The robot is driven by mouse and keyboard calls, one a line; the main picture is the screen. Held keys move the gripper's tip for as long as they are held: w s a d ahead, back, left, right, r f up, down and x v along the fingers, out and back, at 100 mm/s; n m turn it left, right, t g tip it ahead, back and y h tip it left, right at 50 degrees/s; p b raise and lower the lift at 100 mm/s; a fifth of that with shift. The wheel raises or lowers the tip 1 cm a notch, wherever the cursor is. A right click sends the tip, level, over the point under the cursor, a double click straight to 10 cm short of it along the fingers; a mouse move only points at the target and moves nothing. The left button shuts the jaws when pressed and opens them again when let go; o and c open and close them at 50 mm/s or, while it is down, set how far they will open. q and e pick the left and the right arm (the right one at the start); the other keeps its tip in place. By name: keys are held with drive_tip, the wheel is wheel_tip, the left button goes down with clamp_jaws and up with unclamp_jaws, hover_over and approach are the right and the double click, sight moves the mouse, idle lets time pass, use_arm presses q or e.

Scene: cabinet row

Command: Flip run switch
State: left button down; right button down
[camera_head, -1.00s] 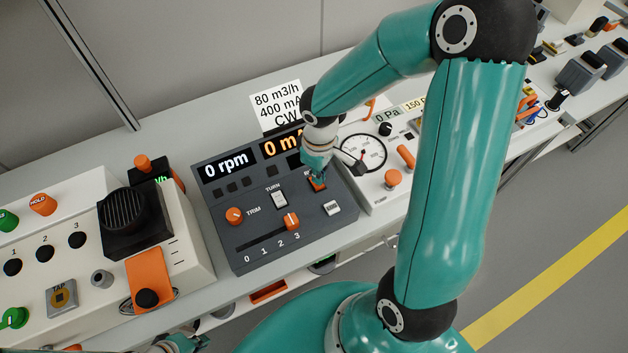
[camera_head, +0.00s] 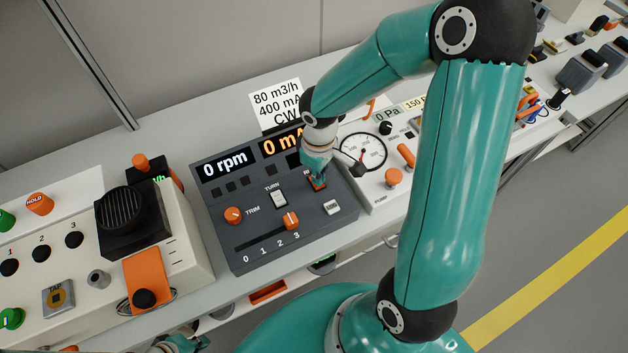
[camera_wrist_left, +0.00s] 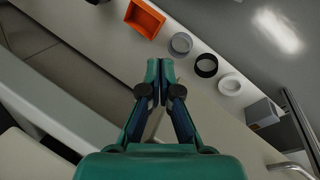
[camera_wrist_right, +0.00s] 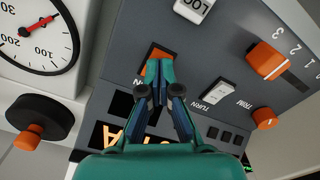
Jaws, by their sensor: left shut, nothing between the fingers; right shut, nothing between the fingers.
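The run switch is an orange rocker (camera_head: 319,185) on the dark grey control panel (camera_head: 238,256), below the orange "0 mA" display. Its label is mostly hidden by my right gripper. My right gripper (camera_head: 317,180) is shut and empty, with its tips at the rocker. In the right wrist view the shut fingertips (camera_wrist_right: 160,64) overlap the orange rocker (camera_wrist_right: 157,50); I cannot tell whether they touch it. My left gripper (camera_head: 198,342) is low at the bottom edge, away from the panel. Its shut, empty fingertips (camera_wrist_left: 160,64) show in the left wrist view.
A round gauge (camera_head: 362,152) stands close right of my right gripper. An orange bin (camera_wrist_left: 145,18) lies below.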

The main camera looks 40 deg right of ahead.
drive_tip(key=shift+f+b, duration=0.7)
drive_tip(key=shift+r, duration=0.1)
drive_tip(key=shift+r+p, duration=2.7)
drive_tip(key=shift+r, duration=0.75)
